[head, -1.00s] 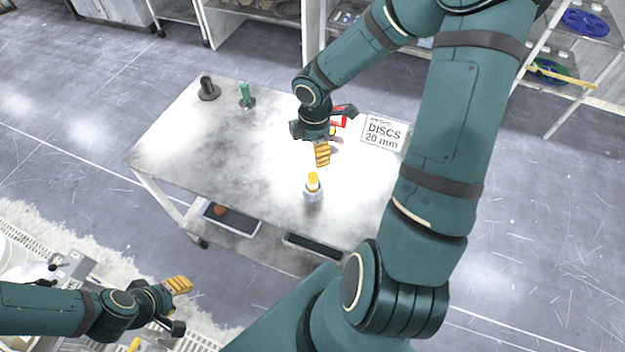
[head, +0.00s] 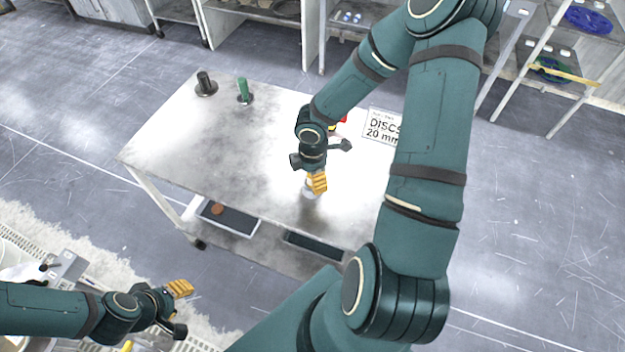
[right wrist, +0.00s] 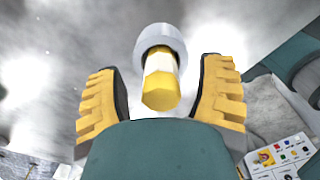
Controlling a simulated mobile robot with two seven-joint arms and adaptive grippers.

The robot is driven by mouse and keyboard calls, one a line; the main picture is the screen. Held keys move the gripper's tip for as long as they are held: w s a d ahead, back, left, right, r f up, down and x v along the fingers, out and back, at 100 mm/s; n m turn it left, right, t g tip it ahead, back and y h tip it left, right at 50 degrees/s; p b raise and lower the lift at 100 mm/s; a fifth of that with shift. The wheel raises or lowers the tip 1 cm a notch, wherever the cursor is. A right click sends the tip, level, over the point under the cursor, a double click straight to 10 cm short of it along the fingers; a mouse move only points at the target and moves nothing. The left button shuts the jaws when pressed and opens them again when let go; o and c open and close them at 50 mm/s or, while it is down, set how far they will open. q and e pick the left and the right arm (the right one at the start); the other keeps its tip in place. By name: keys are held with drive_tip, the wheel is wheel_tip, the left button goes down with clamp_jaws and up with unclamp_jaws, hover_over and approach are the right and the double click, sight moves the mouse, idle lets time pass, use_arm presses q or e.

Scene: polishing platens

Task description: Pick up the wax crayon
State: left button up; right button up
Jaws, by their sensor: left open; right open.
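The wax crayon (right wrist: 161,82) is yellow with a pale band and stands in a round grey holder (right wrist: 160,39), as the right wrist view shows. My right gripper (right wrist: 160,95) is open, with one yellow ribbed finger on each side of the crayon and gaps between. In the head view my right gripper (head: 317,183) is over the holder on the table and hides the crayon. My left gripper (head: 180,288) is open and empty at the lower left, away from the table.
The grey table (head: 240,140) carries a black post (head: 205,82) and a green post (head: 243,90) at its far left. A sign (head: 382,128) reading "DISCS 20 mm" and a partly hidden red item are behind my right arm. The table's left half is mostly clear.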

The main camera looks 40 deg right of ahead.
clamp_jaws()
idle(0.4)
wheel_tip(320, 180, up, 10)
drive_tip(key=p, duration=0.3)
